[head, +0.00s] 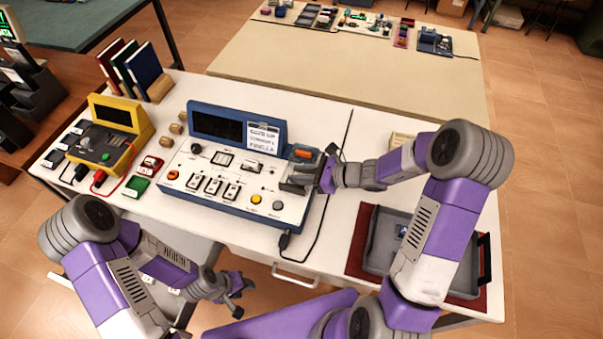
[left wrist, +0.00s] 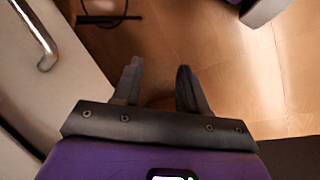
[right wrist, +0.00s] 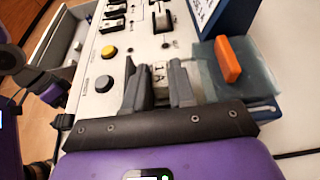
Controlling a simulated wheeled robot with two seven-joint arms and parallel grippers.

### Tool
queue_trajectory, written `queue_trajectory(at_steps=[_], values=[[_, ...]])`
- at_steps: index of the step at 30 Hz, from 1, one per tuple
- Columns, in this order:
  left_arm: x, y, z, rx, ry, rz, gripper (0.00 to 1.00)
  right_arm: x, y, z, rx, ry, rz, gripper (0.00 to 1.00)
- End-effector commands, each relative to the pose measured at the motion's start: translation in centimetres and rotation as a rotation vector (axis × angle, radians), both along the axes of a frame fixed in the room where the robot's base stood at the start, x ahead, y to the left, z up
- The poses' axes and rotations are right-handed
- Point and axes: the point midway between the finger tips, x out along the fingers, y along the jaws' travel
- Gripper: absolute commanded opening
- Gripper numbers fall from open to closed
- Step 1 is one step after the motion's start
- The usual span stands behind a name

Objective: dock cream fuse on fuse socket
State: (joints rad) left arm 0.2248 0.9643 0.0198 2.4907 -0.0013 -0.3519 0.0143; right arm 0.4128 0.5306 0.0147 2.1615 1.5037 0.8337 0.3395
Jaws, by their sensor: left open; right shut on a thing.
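My right gripper (head: 288,188) is at the right side of the blue-edged console (head: 213,197), low over its white top. It also shows in the right wrist view (right wrist: 158,72), shut on a small cream piece (right wrist: 159,80), which I take for the cream fuse. The fingers hide most of it, and I cannot tell whether it touches the panel. I cannot make out the fuse socket for certain; the panel under the fingertips is partly hidden. My left gripper (head: 240,288) hangs in front of the table, open and empty, as the left wrist view (left wrist: 160,85) shows.
An orange block (head: 302,154) stands close beside my right gripper. Yellow (head: 256,199) and grey buttons and several switches lie on the panel. A yellow meter (head: 118,122) is at the left; a grey tray (head: 378,250) lies at the right. A cable runs along the console's right side.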

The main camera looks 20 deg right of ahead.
Motion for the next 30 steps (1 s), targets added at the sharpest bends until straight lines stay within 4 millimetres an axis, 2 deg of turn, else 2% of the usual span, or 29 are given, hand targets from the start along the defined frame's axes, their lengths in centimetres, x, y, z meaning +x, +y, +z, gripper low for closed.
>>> queue_trajectory(at_steps=[16,30], values=[[0.0,0.0,-0.2,0.000,0.000,0.000,0.43,0.0,0.0,-0.1,0.000,0.000,0.000,0.00],[0.0,0.0,-1.0,0.000,0.000,0.000,0.43,0.0,0.0,-1.0,0.000,0.000,0.000,0.00]])
